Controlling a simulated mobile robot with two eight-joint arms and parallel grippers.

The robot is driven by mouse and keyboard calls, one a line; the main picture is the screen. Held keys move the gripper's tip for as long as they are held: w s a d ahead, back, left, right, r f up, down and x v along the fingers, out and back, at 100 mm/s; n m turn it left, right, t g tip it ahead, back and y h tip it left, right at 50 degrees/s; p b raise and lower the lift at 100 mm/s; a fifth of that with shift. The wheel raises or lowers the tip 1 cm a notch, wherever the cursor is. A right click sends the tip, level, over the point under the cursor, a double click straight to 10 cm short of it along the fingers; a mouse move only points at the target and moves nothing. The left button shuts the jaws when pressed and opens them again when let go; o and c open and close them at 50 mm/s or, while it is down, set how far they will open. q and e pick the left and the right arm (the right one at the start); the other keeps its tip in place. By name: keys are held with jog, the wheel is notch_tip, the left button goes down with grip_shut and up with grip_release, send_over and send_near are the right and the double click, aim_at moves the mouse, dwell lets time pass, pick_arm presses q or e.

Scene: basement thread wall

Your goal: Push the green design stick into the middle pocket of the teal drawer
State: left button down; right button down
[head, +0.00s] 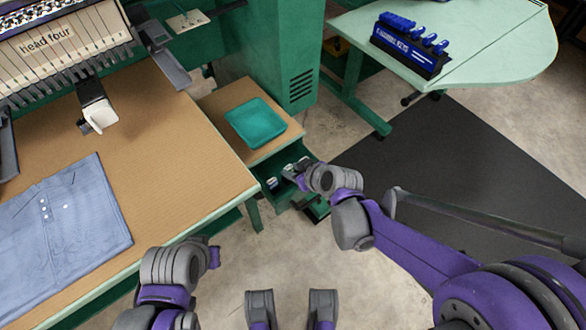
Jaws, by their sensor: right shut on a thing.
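The teal drawer (285,198) is pulled out beneath the small side table, with small light and dark pieces inside on both sides of my right gripper. My right gripper (291,172) reaches into the drawer from the right, over its middle. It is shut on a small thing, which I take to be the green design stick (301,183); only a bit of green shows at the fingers. The pocket walls and the stick's lower end are too small and covered to make out. My left arm is folded at the lower left, and its gripper does not show.
A teal tray (256,123) sits on the side table (218,102) above the drawer. The worktable (150,130) with a folded blue shirt (64,218) and an embroidery machine (60,45) is at left. A pale green table (490,60) carries a blue-topped rack (410,48).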

jog(key=shift+f, duration=0.15)
jog(key=shift+f+b, duration=0.45)
jog(key=shift+f, duration=0.05)
jog(key=shift+c, duration=2.3)
grip_release()
jog(key=p+v, duration=0.3)
jog(key=v, duration=0.8)
jog(key=shift+f, duration=0.1)
